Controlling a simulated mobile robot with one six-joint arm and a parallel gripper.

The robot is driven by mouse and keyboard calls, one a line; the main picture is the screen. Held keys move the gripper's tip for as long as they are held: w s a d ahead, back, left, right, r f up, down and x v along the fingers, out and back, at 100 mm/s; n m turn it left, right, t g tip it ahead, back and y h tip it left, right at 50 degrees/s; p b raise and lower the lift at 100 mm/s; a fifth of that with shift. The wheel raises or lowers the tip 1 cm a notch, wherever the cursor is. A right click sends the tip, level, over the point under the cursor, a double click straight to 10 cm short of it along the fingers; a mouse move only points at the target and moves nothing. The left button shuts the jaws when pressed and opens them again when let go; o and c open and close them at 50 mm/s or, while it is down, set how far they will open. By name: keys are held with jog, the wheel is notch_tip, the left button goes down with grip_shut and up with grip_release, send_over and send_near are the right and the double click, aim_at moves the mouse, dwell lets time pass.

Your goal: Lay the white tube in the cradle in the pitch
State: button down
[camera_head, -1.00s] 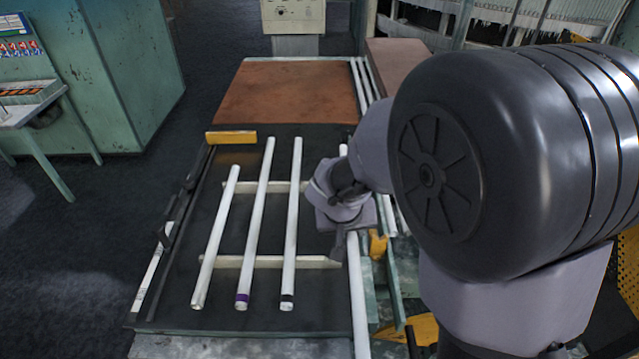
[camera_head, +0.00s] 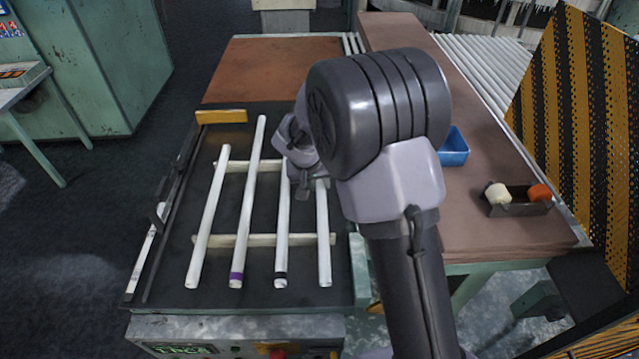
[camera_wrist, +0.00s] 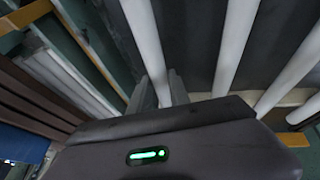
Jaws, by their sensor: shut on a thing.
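The white tube (camera_head: 323,240) is the rightmost of several tubes over the dark bed. My gripper (camera_head: 307,188) is shut on it near its far part; my arm hides its far end. In the wrist view the tube (camera_wrist: 146,40) runs between the fingers (camera_wrist: 160,92). The cradle has two pale cross bars, a front one (camera_head: 255,240) and a back one (camera_head: 232,166). The tube crosses the front bar near its right end; I cannot tell whether it touches. To its left lie a black-banded tube (camera_head: 282,240), a purple-banded tube (camera_head: 246,210) and a plain tube (camera_head: 208,218).
A yellow block (camera_head: 221,117) sits at the bed's back left corner. A brown side table (camera_head: 480,225) at right holds a blue bin (camera_head: 453,147) and a dark tray (camera_head: 518,208) with a white and an orange piece. A rust-brown surface (camera_head: 270,70) lies behind the bed.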

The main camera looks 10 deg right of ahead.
jog(key=shift+f+b, duration=0.6)
jog(key=shift+b, duration=0.25)
jog(key=c, duration=1.2)
grip_release()
jog(key=shift+r, duration=0.1)
jog(key=s+a+r+m+y+p, duration=0.1)
jog(key=s+r+p, duration=0.1)
jog(key=s+r, duration=0.5)
jog(key=s+r+p, duration=0.3)
jog(key=s+r, duration=0.1)
jog(key=r, duration=0.8)
jog(key=s+a+r+t+y, duration=0.1)
jog(key=s+r+y, duration=0.1)
jog(key=s, duration=0.8)
jog(key=s+a+r+m+y, duration=0.1)
jog(key=s+a+r+y, duration=0.1)
jog(key=s, duration=0.9)
jog(key=shift+s+r+m+t, duration=0.25)
jog(key=shift+r+m+t, duration=0.05)
jog(key=shift+r+t, duration=0.1)
